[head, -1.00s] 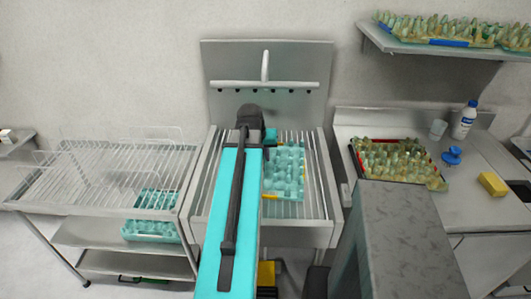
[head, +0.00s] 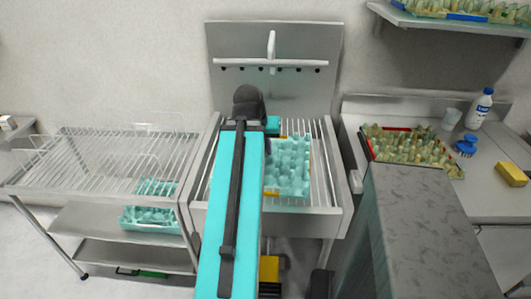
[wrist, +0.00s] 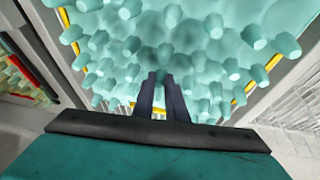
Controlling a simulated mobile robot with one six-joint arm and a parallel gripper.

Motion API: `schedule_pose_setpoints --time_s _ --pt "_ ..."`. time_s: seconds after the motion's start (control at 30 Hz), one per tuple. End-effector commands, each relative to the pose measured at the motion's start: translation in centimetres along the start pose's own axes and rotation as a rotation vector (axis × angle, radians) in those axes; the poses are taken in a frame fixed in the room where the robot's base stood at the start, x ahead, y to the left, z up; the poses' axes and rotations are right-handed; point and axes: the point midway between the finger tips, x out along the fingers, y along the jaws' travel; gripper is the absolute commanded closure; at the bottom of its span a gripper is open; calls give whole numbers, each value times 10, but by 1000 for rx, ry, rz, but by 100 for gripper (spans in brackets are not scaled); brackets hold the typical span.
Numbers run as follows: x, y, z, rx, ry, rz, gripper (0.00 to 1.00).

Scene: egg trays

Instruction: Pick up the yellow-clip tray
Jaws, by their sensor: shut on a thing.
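The yellow-clip tray is a teal egg tray (head: 288,172) with yellow along its edges, over the slatted rack of the middle wash station in the head view. In the wrist view the tray (wrist: 205,55) fills most of the picture, with many teal pegs and yellow strips at its sides. My gripper (wrist: 162,82) is shut on the tray, its two dark fingers close together among the pegs. Exactly which part they grip is hard to see. In the head view my arm hides the tray's left side and the fingertips. I cannot tell whether the tray touches the slats.
A wire rack cart (head: 90,165) stands left, with another teal tray (head: 150,216) on its shelf. On the right counter are a red-edged tray (head: 408,150), white bottle (head: 480,108), blue brush (head: 466,147) and yellow sponge (head: 507,173). A wall shelf (head: 450,22) holds blue-edged trays.

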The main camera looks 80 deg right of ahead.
Motion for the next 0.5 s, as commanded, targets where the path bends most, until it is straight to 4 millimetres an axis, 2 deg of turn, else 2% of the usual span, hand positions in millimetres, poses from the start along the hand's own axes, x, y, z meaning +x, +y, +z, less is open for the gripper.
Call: schedule_pose_setpoints --time_s 0.5 --pt "-4 -1 21 1 6 0 100"
